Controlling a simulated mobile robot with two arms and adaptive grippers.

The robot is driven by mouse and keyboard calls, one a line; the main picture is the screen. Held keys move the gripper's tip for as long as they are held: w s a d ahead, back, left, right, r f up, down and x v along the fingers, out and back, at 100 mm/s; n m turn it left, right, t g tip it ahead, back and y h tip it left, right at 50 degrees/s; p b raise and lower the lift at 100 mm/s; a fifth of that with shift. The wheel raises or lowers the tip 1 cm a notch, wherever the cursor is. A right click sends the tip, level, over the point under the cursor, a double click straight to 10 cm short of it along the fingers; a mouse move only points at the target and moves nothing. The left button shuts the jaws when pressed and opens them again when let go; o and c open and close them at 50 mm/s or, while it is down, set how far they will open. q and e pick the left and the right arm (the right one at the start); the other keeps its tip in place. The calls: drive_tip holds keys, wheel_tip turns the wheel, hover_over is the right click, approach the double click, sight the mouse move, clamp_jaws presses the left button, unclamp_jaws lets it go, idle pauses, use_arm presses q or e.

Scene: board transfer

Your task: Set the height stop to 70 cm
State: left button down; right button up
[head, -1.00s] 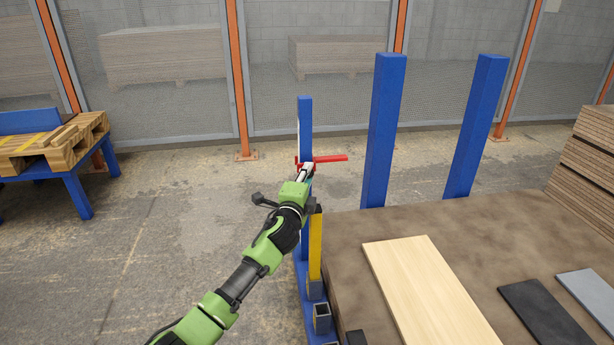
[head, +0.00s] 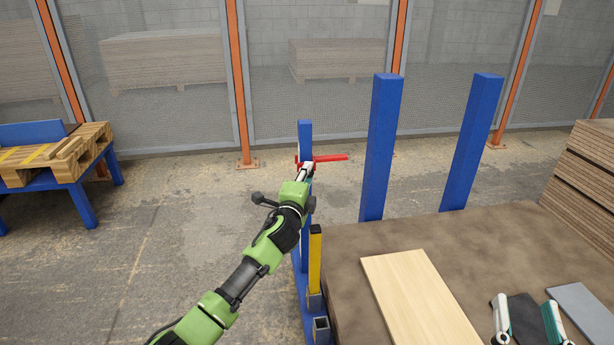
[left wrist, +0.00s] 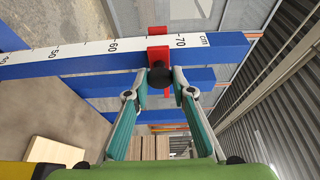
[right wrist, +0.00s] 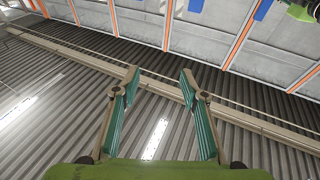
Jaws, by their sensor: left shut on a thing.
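The red height stop (head: 328,158) with its arm pointing right sits on a blue scale post (head: 305,130). In the left wrist view the stop (left wrist: 158,56) lies between the 60 and 70 labels on the white cm scale (left wrist: 120,45), nearer 70. My left gripper (head: 307,171) is shut on the stop's black knob (left wrist: 160,77). The exact reading edge is hard to tell. My right gripper (head: 527,310) is open at the lower right, its fingers (right wrist: 158,78) apart and empty in the right wrist view.
A brown table (head: 345,240) carries a light wooden board (head: 420,300), a dark panel (head: 526,318) and a grey panel (head: 585,305). Two tall blue posts (head: 382,150) stand behind it. A yellow post (head: 315,260) stands close to my left arm. Stacked boards (head: 585,165) are at right.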

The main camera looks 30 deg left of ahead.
use_arm(q)
wheel_tip(320, 180, up, 2)
drive_tip(key=shift+r+p, duration=0.15)
drive_tip(key=shift+p, duration=0.55)
drive_tip(key=shift+r, duration=0.1)
use_arm(e)
wheel_tip(320, 180, down, 10)
drive_tip(key=d+g+h, duration=0.1)
drive_tip(key=g, duration=0.4)
drive_tip(key=shift+d+h, duration=0.15)
drive_tip(key=shift+h, duration=0.15)
drive_tip(key=shift+s+f, duration=0.1)
use_arm(q)
drive_tip(key=c, duration=1.8)
unclamp_jaws()
drive_tip(key=shift+o, duration=0.2)
drive_tip(key=v, duration=1.2)
